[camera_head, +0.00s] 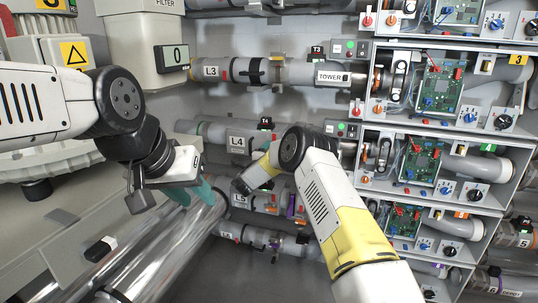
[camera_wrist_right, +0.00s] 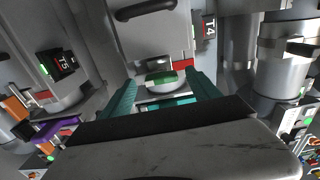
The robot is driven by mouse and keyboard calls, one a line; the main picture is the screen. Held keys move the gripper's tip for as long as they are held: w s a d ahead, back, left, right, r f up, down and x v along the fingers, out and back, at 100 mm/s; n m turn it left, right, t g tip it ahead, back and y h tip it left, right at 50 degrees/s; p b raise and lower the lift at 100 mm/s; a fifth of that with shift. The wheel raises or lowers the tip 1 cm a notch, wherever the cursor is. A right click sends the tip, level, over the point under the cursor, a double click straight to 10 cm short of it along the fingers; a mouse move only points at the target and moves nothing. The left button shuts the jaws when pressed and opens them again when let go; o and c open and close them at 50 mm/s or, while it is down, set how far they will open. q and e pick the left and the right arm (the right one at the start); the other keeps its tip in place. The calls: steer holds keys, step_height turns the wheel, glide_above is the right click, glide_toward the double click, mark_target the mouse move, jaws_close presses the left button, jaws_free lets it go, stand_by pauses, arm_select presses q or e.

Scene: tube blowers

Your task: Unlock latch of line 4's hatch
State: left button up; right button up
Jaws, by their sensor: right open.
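Line 4's pipe, labelled L4 (camera_head: 237,143), runs across the middle of the head view, partly hidden by my right arm. In the right wrist view a grey hatch (camera_wrist_right: 150,40) with a black handle (camera_wrist_right: 146,9) is straight ahead, beside a T4 label (camera_wrist_right: 208,26). At its lower edge is a small green and red part, likely the latch (camera_wrist_right: 162,77). My right gripper (camera_wrist_right: 162,90) is open, with one teal finger on each side of that part; I cannot tell whether they touch it. My left gripper (camera_head: 190,192) appears open and empty, left of line 4.
Line 3's pipe (camera_head: 211,71) lies above, and line 5's (camera_head: 240,200) below. Open control boxes with circuit boards (camera_head: 438,85) fill the right side. Shiny tubes (camera_head: 140,245) lie under my left gripper. A T5 box (camera_wrist_right: 62,62) and a purple-handled part (camera_wrist_right: 58,131) show at left in the wrist view.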

steer(key=v, duration=0.6)
steer(key=shift+s, duration=0.25)
steer(key=shift+a, duration=0.1)
stand_by(0.6)
